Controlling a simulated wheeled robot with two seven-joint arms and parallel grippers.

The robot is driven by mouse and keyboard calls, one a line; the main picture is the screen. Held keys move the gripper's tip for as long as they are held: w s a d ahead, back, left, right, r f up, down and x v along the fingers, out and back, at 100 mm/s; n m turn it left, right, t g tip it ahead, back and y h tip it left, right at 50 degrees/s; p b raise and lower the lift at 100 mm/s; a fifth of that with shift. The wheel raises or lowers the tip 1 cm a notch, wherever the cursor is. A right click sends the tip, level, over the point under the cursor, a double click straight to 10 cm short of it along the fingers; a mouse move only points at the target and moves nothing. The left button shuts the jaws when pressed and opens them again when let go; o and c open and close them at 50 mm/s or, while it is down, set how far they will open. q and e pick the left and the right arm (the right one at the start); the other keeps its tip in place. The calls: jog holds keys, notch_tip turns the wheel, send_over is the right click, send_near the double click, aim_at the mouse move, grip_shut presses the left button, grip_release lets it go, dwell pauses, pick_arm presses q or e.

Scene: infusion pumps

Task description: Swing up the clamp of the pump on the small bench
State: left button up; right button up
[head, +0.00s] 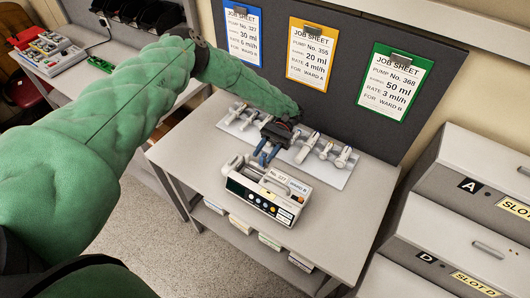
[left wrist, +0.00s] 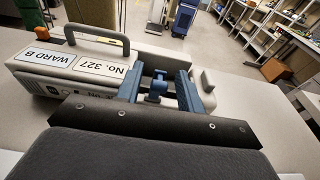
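The pump (head: 262,190), a pale box with a No. 327 label and a WARD B label, sits on the small bench (head: 215,170). In the left wrist view the pump (left wrist: 100,50) shows its labels and carry handle. My left gripper (head: 267,156) is over the pump's back edge, its blue fingers apart. In the left wrist view the fingers of my left gripper (left wrist: 161,90) stand either side of a small blue part, which looks like the clamp (left wrist: 157,86). Gaps show beside it, so it does not look gripped. My right gripper is out of view.
A white tray (head: 335,178) with several syringes (head: 307,147) lies behind the pump. Three job sheets (head: 313,55) hang on the dark panel (head: 345,85). A slotted cabinet (head: 460,200) stands at the right. Another bench with a red-and-white device (head: 47,52) is at the far left.

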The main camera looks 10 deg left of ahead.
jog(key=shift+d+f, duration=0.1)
